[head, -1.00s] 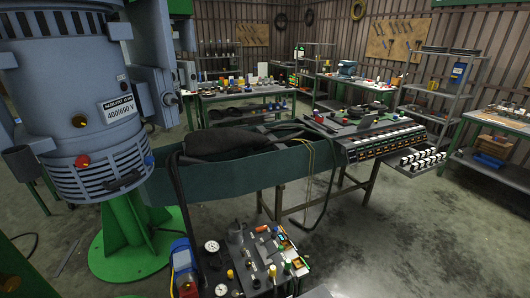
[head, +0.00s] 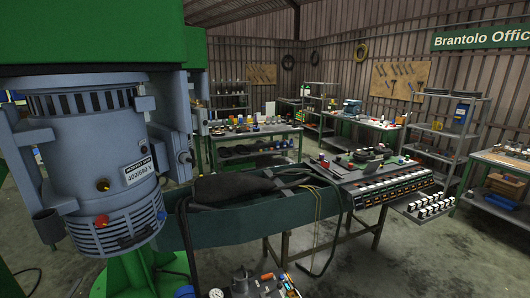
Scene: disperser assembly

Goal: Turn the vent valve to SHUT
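No valve marked as the vent valve and no SHUT marking can be made out. The large blue-grey motor housing (head: 90,150) at the left carries a red knob (head: 101,221), a dark knob with a yellow part (head: 103,185) and a small blue fitting (head: 161,215). A bench panel (head: 262,291) with gauges and small fittings is cut off by the bottom edge; a white gauge (head: 216,293) shows there. Neither of my grippers is in view.
A dark green trough (head: 230,228) with black material in it stands in the middle. A table with rows of switches (head: 390,190) is to its right. Workbenches and a grey shelf (head: 440,130) line the back. Concrete floor (head: 400,265) is clear at lower right.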

